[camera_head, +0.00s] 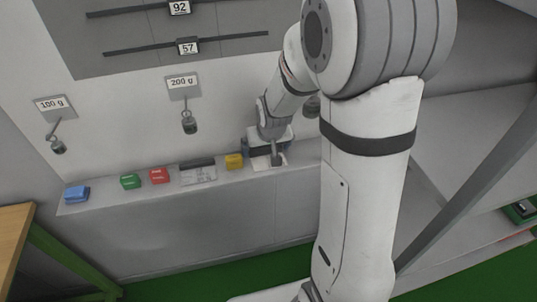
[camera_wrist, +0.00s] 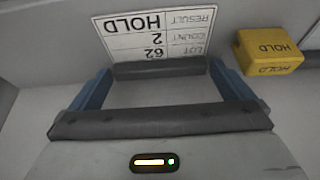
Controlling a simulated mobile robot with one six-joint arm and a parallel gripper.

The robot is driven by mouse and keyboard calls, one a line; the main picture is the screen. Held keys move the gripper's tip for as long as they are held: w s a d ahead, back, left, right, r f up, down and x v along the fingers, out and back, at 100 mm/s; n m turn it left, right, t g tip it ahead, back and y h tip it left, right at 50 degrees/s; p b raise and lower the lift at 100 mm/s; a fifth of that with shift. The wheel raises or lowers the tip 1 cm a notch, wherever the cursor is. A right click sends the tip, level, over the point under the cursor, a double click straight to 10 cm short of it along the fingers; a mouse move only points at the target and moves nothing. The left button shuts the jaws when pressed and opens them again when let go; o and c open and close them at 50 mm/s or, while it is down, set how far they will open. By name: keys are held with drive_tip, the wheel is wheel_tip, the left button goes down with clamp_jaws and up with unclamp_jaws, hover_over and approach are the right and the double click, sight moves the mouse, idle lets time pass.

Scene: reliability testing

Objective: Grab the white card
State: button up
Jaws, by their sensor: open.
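The white card (camera_head: 281,158) lies on the grey ledge, partly covered by my gripper (camera_head: 275,158) in the head view. In the wrist view the card (camera_wrist: 150,33) shows upside-down print: LOT 62, COUNT 2, RESULT HOLD. My gripper (camera_wrist: 158,93) is open there, with dark bars and blue side parts around a plain pale surface. The far bar overlaps the card's lower edge in the picture. I cannot tell whether it touches the card. The gripper holds nothing that I can see.
A yellow HOLD block (camera_wrist: 269,52) sits close beside the card; it also shows in the head view (camera_head: 234,161). A printed sheet (camera_head: 198,175), a red block (camera_head: 158,175), a green block (camera_head: 130,181) and a blue block (camera_head: 77,193) lie farther left along the ledge (camera_head: 225,176). Weights hang above.

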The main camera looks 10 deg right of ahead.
drive_tip(key=shift+c, duration=0.2)
drive_tip(key=c, duration=0.6)
drive_tip(key=shift+r, duration=0.1)
drive_tip(key=shift+c, duration=0.2)
